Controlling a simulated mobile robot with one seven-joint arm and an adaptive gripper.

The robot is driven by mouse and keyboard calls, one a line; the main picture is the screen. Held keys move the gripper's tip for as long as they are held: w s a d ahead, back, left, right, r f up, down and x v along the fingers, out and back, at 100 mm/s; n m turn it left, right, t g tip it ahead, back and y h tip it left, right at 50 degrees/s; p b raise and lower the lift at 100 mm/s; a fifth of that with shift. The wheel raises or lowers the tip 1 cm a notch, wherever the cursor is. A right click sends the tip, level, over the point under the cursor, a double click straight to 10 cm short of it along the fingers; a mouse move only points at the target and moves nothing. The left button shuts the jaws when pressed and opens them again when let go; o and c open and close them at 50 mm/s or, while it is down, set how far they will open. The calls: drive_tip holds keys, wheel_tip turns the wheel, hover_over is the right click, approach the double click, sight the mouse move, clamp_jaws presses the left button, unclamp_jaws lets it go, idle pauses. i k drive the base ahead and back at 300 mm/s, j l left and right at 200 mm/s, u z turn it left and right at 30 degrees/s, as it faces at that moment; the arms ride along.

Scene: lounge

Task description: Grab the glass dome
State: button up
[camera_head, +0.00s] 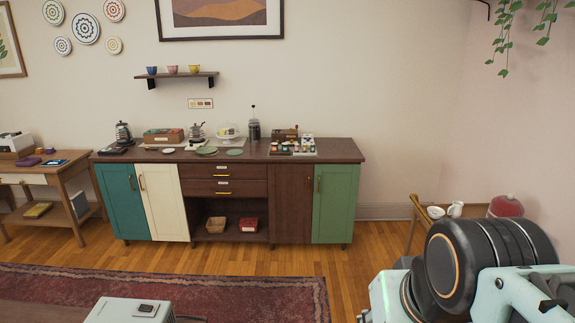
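A small clear glass dome (229,130) stands on the dark top of the long sideboard (345,152), right of the middle of its back row. It seems to cover something yellowish on a pale stand; it is too small to tell exactly. A silver moka pot stands just left of it and a tall French press (254,125) just right of it. Part of my arm fills the lower right corner, far from the dome. My gripper's fingers are not in view.
Green plates (206,151) lie in front of the dome. A wooden side table (60,172) stands at left, a small cart with white crockery (455,209) and a red rounded object (506,206) at right. Wooden floor before the sideboard is clear, then a red rug (230,286).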

sight(228, 129)
drive_tip(key=i, duration=1.2)
drive_tip(key=i+u, duration=0.15)
drive_tip(key=i, duration=0.45)
drive_tip(key=i+l+u, duration=0.15)
drive_tip(key=i, duration=0.4)
drive_tip(key=i+l+u, duration=0.35)
drive_tip(key=i, duration=0.2)
drive_tip(key=i+l+u, duration=0.4)
drive_tip(key=i+j+z, duration=0.3)
drive_tip(key=i+j, duration=0.2)
drive_tip(key=i, duration=0.25)
drive_tip(key=i+j+z, duration=0.35)
drive_tip(key=i+j, duration=0.3)
